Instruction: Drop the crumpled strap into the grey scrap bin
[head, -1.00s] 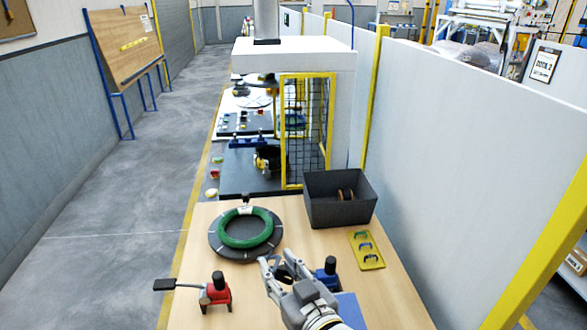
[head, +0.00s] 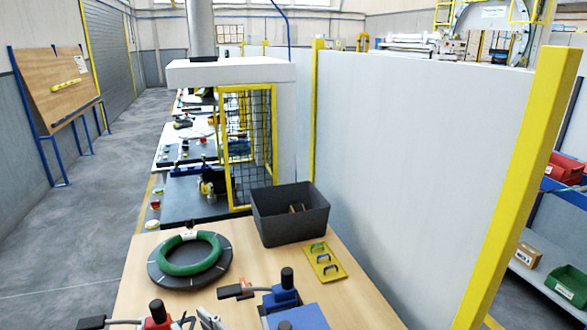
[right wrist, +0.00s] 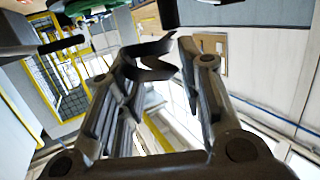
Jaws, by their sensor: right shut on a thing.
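The crumpled strap (right wrist: 150,70) is a dark, curled band in the right wrist view. My right gripper (right wrist: 168,58) is shut on it, with the strap's loops sticking out between and past the fingertips. In the head view only grey tips of my right gripper (head: 205,319) show at the bottom edge, and the strap cannot be made out clearly there. The grey scrap bin (head: 292,226) stands on the table, open at the top, well beyond my right gripper and to its right. Brown pieces (head: 297,208) lie inside it. My left gripper is not in view.
A green coil (head: 190,268) lies on a dark round turntable (head: 165,283) left of the bin. A yellow plate (head: 325,262) with several clips lies in front of the bin. Blue (head: 283,295) and red (head: 158,316) clamps stand near the front. A white partition (head: 410,180) rises at right.

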